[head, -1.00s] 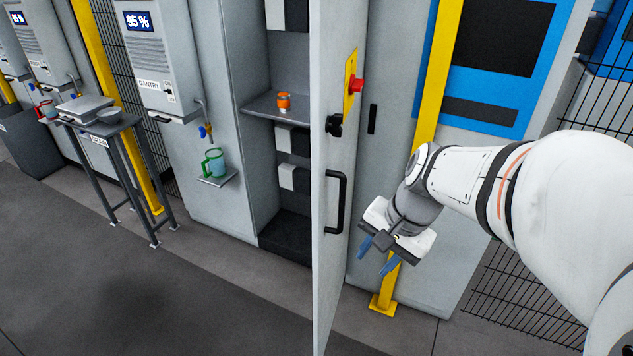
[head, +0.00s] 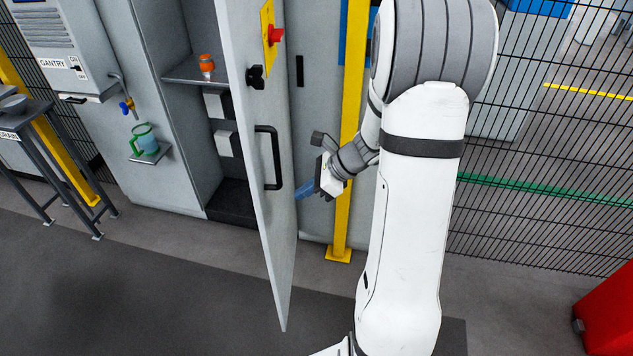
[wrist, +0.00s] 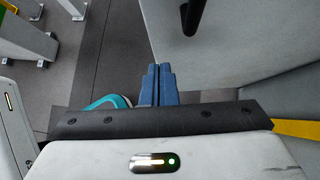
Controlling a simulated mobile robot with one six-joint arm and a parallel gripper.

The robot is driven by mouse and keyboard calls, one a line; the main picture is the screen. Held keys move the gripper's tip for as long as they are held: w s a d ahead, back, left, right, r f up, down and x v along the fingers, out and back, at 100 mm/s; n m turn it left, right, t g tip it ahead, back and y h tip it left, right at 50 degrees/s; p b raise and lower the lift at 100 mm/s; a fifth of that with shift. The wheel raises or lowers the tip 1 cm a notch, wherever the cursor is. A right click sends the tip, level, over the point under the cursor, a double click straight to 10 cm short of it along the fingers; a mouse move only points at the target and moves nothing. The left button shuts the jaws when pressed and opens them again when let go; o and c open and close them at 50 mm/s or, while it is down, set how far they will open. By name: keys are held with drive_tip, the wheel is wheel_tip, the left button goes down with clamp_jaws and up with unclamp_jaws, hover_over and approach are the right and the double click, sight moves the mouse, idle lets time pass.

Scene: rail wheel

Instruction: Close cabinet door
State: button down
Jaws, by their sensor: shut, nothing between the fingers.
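The grey cabinet door (head: 263,205) stands wide open in the head view, its edge toward me. Its outer face carries a black handle (head: 272,158), a black knob and a red button on a yellow plate. The open cabinet (head: 195,150) shows to the left of the door. My gripper (head: 302,193) is on the right of the door, close to its outer face below and right of the handle. I cannot tell if it touches. In the wrist view my blue fingers (wrist: 158,84) are together and empty, with the door (wrist: 215,45) and part of its handle (wrist: 190,15) beyond.
An orange object (head: 206,64) stands on the cabinet's shelf. A yellow post (head: 346,190) stands behind my gripper, and wire fencing (head: 530,150) runs along the right. The floor before the door is clear.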

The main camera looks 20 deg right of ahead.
sight(264, 208)
drive_tip(key=shift+w+a+f+p, duration=0.25)
drive_tip(key=shift+w+a+f, duration=0.35)
drive_tip(key=shift+a, duration=0.55)
drive_tip(key=shift+w+a+f+p, duration=0.25)
drive_tip(key=shift+w+a+f, duration=0.35)
drive_tip(key=shift+a, duration=0.6)
drive_tip(key=shift+w+a+f+p, duration=0.25)
drive_tip(key=shift+w+a+f, duration=0.3)
drive_tip(key=shift+a, duration=0.6)
drive_tip(key=shift+s+f, duration=0.1)
